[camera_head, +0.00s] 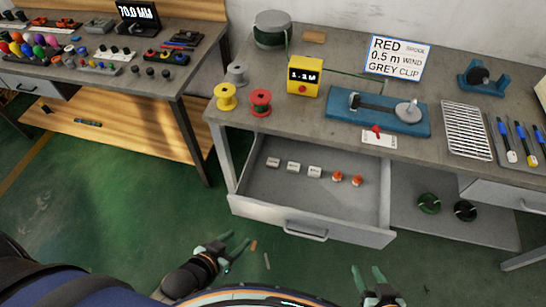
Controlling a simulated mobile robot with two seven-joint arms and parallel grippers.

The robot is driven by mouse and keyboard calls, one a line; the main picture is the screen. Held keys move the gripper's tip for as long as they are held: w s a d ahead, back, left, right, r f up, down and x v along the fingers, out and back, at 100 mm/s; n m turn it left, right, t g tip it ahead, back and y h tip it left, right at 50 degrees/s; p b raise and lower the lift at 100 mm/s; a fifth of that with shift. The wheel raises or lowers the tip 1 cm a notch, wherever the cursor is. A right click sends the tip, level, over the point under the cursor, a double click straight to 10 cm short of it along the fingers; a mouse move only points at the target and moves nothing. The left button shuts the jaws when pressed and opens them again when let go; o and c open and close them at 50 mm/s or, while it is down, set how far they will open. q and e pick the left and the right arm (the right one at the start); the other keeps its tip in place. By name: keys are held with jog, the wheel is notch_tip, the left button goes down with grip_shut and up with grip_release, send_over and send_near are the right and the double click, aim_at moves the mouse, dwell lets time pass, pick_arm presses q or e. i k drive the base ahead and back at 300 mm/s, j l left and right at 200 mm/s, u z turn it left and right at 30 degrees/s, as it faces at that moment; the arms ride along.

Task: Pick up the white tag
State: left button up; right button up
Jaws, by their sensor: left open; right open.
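In the open drawer (258,206) lie several small items in a row. Three are whitish blocks: the left one (273,162), the middle one (293,167) and the right one (314,171). I cannot tell for sure which is the white tag. A flat white card (380,139) with a red piece on it lies at the table's front edge. My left gripper (232,243) is open and empty, in front of the drawer and left of its handle. My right gripper (368,270) is open and empty, lower right of the drawer.
Two orange-red pieces (337,177) lie right of the whitish blocks. The drawer front with its handle (305,232) stands between my grippers and the drawer's contents. The table (225,113) above carries spools, a yellow meter (305,77), a blue winding fixture (345,116) and a sign (397,58).

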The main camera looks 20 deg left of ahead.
aim_at(272, 163)
jog(key=j+z, duration=0.35)
jog(key=j, duration=0.55)
jog(key=j+z, duration=0.3)
jog(key=j, duration=0.65)
jog(key=i+j+z, duration=0.1)
jog(key=j+z, duration=0.2)
jog(key=j, duration=0.55)
jog(key=j+z, duration=0.3)
jog(key=j, duration=0.55)
jog(key=i+l, duration=0.3)
jog(key=i, duration=0.1)
